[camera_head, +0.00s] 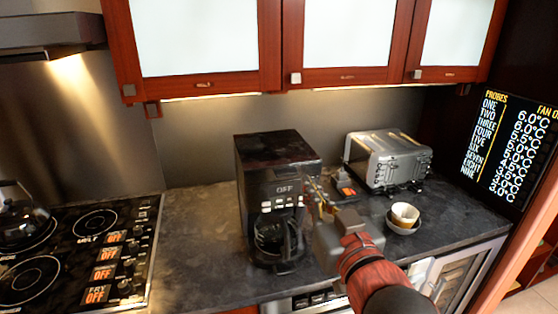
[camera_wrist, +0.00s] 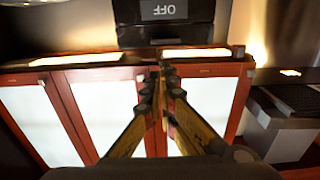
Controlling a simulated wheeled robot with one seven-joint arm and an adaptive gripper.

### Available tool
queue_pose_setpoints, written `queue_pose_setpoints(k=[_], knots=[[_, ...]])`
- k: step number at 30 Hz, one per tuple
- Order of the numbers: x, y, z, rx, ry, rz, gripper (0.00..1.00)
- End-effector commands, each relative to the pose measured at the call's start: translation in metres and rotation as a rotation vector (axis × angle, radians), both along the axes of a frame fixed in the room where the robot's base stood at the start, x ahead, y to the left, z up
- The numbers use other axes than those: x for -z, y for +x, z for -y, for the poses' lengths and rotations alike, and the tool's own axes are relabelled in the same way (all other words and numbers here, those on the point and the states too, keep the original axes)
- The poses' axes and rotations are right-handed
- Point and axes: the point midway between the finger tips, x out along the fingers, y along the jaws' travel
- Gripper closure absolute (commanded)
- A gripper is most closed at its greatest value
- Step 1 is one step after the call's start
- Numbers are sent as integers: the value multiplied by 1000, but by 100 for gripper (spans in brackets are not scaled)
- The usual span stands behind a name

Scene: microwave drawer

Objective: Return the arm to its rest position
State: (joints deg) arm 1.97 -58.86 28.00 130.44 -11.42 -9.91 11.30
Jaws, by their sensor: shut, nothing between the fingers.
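My gripper (camera_head: 318,192) is in front of the coffee maker's right side in the head view, with my arm reaching in from the bottom right. In the wrist view my gripper (camera_wrist: 161,72) has its two fingers brought together at the tips, shut with nothing between them. The black coffee maker (camera_head: 262,160) stands on the counter with its display reading OFF and its glass carafe in place. The wrist view is upside down and shows a dark OFF display (camera_wrist: 165,10) at the top. My arm hides part of the counter.
A silver toaster (camera_head: 388,158) and stacked bowls (camera_head: 404,216) stand at the right of the counter (camera_head: 200,240). A stove (camera_head: 75,255) with a kettle (camera_head: 20,215) is at the left. Red-framed cabinets (camera_head: 205,40) hang above. The counter left of the coffee maker is clear.

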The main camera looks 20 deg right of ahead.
Motion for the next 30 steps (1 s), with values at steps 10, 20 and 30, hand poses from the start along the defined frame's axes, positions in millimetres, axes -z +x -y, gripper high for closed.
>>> queue_pose_setpoints(k=[10,20,30], knots=[[85,-19,15,51,-35,-315,100],[200,-120,8,36,-21,-922,100],[208,-147,-5,1,1,-1079,100]])
